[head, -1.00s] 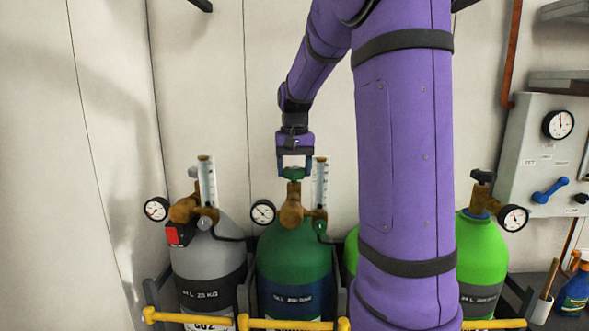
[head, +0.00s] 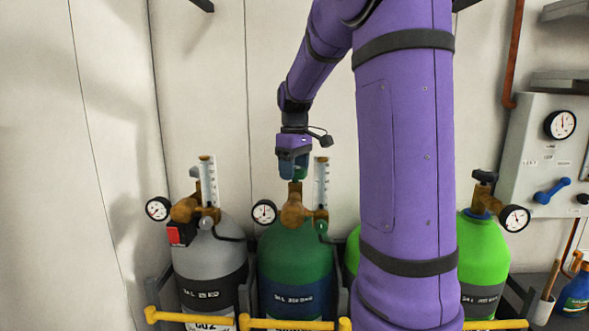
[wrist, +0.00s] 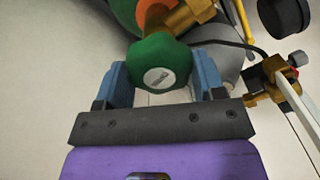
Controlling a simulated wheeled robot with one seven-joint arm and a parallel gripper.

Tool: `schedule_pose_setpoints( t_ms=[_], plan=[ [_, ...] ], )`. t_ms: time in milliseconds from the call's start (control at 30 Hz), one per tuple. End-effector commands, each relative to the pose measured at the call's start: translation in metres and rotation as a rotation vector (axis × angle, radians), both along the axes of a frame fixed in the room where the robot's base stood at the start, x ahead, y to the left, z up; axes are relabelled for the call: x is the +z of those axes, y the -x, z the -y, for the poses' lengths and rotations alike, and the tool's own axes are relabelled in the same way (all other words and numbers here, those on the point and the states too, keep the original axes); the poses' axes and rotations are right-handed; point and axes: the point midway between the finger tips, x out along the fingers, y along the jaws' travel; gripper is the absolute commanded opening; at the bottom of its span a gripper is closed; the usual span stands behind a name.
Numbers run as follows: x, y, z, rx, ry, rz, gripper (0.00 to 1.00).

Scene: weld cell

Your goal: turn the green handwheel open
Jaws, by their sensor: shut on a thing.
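The green handwheel (wrist: 158,62) sits on top of the brass valve (head: 293,208) of the dark green cylinder (head: 292,250). In the wrist view it shows large, with a pale disc at its centre. My gripper (wrist: 160,85) is shut on the handwheel, with one blue finger on each side of its rim. In the head view my gripper (head: 293,170) points down over the valve, and its fingers hide most of the wheel. A round gauge (head: 264,213) is fitted at the left of this valve, with its needle pointing roughly upward.
A grey cylinder (head: 208,262) with its gauge (head: 158,208) stands at the left. A bright green cylinder (head: 484,255) with a black knob (head: 484,177) stands at the right. Yellow bars (head: 285,323) run in front. A clear flow tube (head: 321,183) rises close beside my gripper.

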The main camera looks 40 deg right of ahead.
Motion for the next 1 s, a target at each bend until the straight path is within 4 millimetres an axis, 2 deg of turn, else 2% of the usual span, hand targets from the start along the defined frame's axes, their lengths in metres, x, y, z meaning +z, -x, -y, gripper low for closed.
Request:
schedule_pose_setpoints(
  t_ms=[400,1000],
  plan=[
    [0.0009,-0.0002,-0.0005,0.218,0.001,0.003,0.39],
    [0.0010,-0.0002,-0.0006,0.258,0.001,0.003,0.39]
  ],
)
